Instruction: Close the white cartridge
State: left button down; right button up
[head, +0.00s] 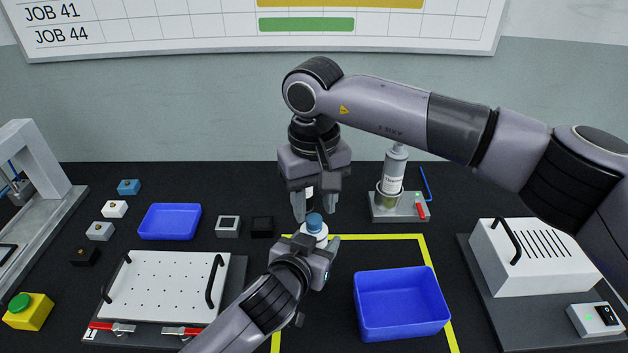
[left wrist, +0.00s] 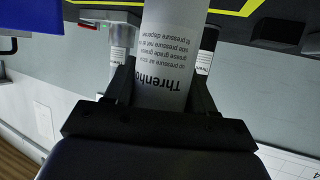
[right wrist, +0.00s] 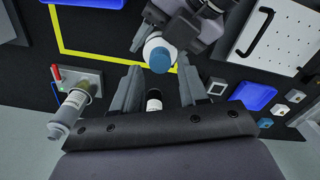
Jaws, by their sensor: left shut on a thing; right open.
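The white cartridge (head: 313,236) stands upright in my left gripper (head: 318,252), which is shut on its body. Its printed label fills the middle of the left wrist view (left wrist: 168,75). A blue cap (head: 314,221) sits at its top; it also shows in the right wrist view (right wrist: 160,58). I cannot tell how firmly it is seated. My right gripper (head: 316,207) is open and points down, a little above and behind the cap. Nothing is held between its fingers.
A grey-white cartridge (head: 394,170) stands in a holder with a red lever at the back. A blue bin (head: 402,331) lies inside the yellow outline. A perforated plate (head: 160,285) is at left.

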jog(key=shift+f, duration=0.95)
grip_shut()
